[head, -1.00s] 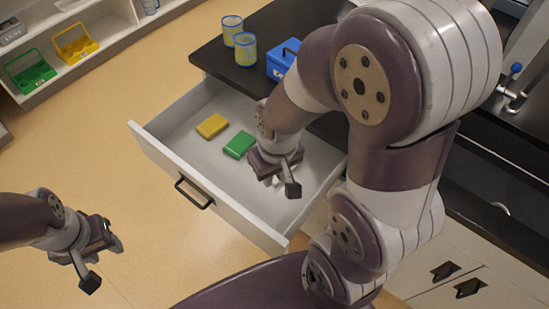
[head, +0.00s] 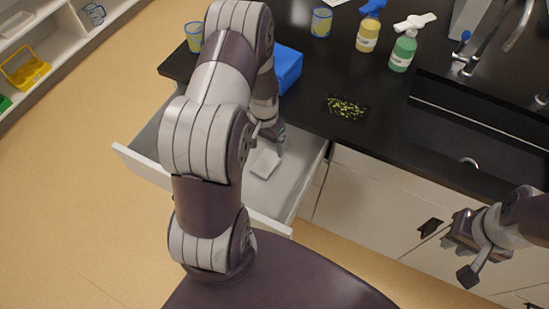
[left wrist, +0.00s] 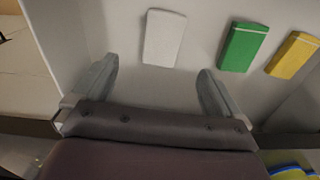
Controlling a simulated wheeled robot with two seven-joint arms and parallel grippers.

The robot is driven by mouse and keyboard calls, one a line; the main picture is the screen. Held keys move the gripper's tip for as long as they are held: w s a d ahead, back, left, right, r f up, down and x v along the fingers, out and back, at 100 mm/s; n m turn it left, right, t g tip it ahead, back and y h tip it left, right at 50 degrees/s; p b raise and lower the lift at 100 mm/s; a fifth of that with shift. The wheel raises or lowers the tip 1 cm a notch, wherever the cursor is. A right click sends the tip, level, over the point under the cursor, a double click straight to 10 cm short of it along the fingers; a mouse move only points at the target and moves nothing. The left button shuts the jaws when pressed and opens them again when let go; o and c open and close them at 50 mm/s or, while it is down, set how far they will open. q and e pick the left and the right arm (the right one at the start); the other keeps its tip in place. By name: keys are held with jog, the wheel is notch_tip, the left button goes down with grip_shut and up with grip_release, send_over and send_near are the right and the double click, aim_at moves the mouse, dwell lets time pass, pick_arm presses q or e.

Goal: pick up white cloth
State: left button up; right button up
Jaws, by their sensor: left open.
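The white cloth (head: 265,163), a flat folded rectangle, lies on the floor of the open white drawer (head: 146,165). In the left wrist view the cloth (left wrist: 163,38) lies beyond the fingertips, roughly centred between them and not touched. My left gripper (head: 270,137) is over the drawer just behind the cloth; it is open and empty in the left wrist view (left wrist: 155,85). My right gripper (head: 464,262) hangs at the right in front of the cabinet doors; its opening is unclear.
A green sponge (left wrist: 243,47) and a yellow sponge (left wrist: 293,54) lie beside the cloth; my left arm hides them in the head view.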

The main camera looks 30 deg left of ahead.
aim_at(266, 162)
pick_arm(q)
jog(key=f, duration=0.4)
jog(key=f+p, duration=0.1)
jog(key=f, duration=0.6)
jog(key=shift+w+a+f, duration=0.2)
jog(key=shift+a+f, duration=0.1)
jog(key=c, duration=1.1)
